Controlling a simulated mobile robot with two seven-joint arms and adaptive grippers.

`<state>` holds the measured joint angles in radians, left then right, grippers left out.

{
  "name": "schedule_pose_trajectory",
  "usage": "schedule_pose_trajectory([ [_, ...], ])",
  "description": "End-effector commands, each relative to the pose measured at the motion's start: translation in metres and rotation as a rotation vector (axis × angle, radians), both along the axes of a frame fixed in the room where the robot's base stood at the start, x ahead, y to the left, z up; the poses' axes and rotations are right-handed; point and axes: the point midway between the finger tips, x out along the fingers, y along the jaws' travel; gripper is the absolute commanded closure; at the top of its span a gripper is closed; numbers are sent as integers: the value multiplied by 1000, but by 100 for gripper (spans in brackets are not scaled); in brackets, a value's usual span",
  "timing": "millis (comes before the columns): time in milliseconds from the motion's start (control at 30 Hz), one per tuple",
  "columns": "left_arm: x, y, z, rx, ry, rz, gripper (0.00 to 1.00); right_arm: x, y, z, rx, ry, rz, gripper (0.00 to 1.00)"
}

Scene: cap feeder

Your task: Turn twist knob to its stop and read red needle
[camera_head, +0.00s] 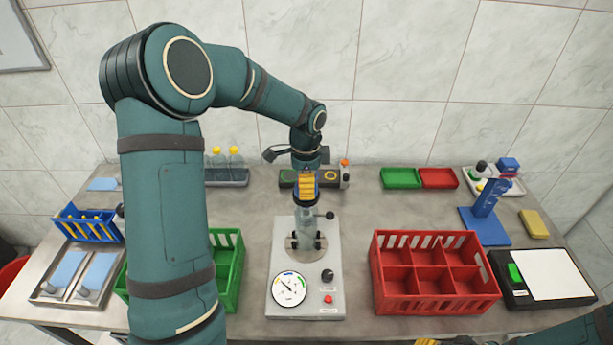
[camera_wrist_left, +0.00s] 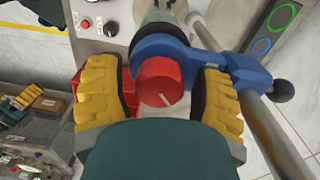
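A red twist knob (camera_wrist_left: 160,82) with a white line sits in a blue bracket (camera_wrist_left: 205,62) in the left wrist view. My left gripper (camera_wrist_left: 163,95) is open, its yellow fingers on either side of the knob with narrow gaps. In the head view my left gripper (camera_head: 306,187) is above the grey tester (camera_head: 275,245) and hides the knob. The round white gauge (camera_head: 289,288) is on the front of the tester; its needle is too small to read. My right gripper (camera_head: 430,341) shows only as a yellow sliver at the bottom edge.
On the tester's front are a black knob (camera_head: 327,275) and a red button (camera_head: 328,299). A red crate (camera_head: 435,308) stands to the right and a green crate (camera_head: 229,275) to the left, partly behind my arm. A black ball-ended bar (camera_wrist_left: 284,90) runs close beside my left fingers.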

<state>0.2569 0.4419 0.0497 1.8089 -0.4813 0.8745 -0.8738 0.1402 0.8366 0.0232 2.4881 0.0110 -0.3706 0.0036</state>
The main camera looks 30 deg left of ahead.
Motion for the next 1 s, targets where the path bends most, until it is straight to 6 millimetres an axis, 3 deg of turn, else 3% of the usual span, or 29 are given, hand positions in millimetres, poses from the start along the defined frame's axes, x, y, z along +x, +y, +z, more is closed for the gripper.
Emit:
schedule_pose_trajectory([
  [333,0,0,0,1,-1,32,31,0,0,-2,0,0,0,53],
  [800,0,0,0,1,-1,644,31,0,0,-17,0,0,0,53],
  [1000,0,0,0,0,-1,711,31,0,0,-18,0,0,0,53],
])
